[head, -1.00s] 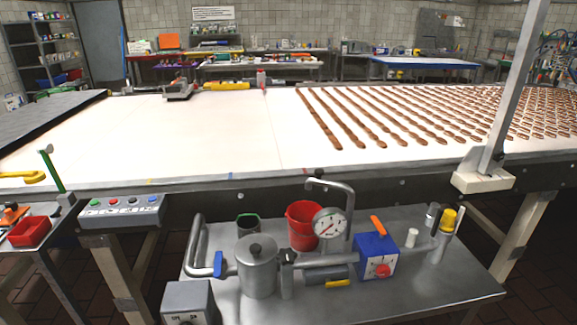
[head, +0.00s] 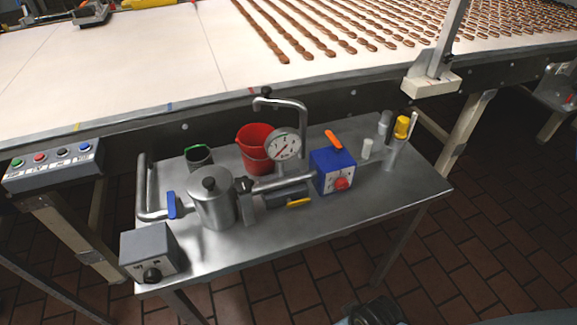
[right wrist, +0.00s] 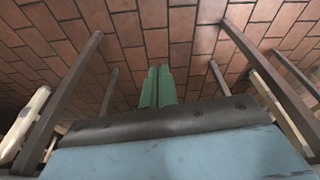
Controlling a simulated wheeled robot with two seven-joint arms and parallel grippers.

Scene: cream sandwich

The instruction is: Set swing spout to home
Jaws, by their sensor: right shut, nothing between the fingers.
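The swing spout (head: 285,101) is a bent grey metal pipe on the steel cart (head: 260,262) in the head view. It rises behind the round pressure gauge (head: 286,147) and its upper arm points left, with its end above the red bucket (head: 256,146). A small dark knob sits near that end. My right gripper (right wrist: 157,86) shows in the right wrist view as two green fingers, shut with nothing between them, over the tiled floor. It is away from the spout. My left gripper is not in view.
A lidded metal pot (head: 212,205), a blue box with a red knob (head: 334,170), a grey control box (head: 150,255) and a blue-handled pipe crowd the cart. A conveyor (head: 120,75) runs behind it.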

